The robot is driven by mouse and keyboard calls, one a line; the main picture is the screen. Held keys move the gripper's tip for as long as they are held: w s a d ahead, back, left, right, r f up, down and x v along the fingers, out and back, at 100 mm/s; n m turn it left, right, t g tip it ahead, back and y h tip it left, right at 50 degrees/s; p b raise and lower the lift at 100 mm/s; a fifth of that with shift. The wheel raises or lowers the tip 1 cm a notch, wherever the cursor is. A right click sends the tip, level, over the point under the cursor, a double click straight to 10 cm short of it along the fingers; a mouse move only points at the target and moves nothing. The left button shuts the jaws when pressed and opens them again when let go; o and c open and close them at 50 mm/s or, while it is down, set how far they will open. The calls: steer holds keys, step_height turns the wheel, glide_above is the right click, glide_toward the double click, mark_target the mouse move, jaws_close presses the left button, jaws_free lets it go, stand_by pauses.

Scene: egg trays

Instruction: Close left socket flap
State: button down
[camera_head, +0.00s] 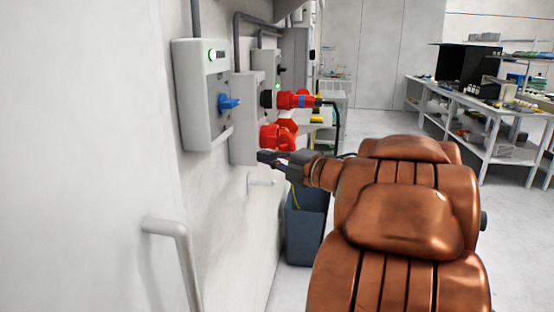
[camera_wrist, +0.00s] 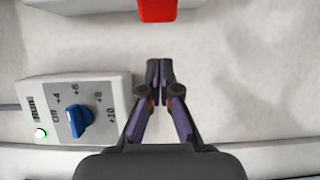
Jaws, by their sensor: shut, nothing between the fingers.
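A red socket part (camera_head: 278,136) sticks out low on the second grey wall box (camera_head: 247,118) in the head view. I cannot tell clearly whether its flap is open or shut. A red plug with a blue band (camera_head: 296,99) sits above it, with a dark cable. My gripper (camera_head: 266,156) is just below the lower red part. In the wrist view my gripper (camera_wrist: 160,68) is shut and empty, fingertips together. A red piece (camera_wrist: 157,9) shows at the top edge, ahead of the fingertips with a gap; most of it is cut off.
A grey box with a blue knob (camera_head: 229,102) and green light is on the wall nearer me; the knob (camera_wrist: 80,123) also shows in the wrist view. A door handle (camera_head: 170,230) sticks out at left. A dark blue bin (camera_head: 306,232) stands below my gripper.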

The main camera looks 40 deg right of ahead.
mark_target(282, 148)
steer(key=shift+d+p, duration=0.4)
steer(key=shift+d, duration=1.55)
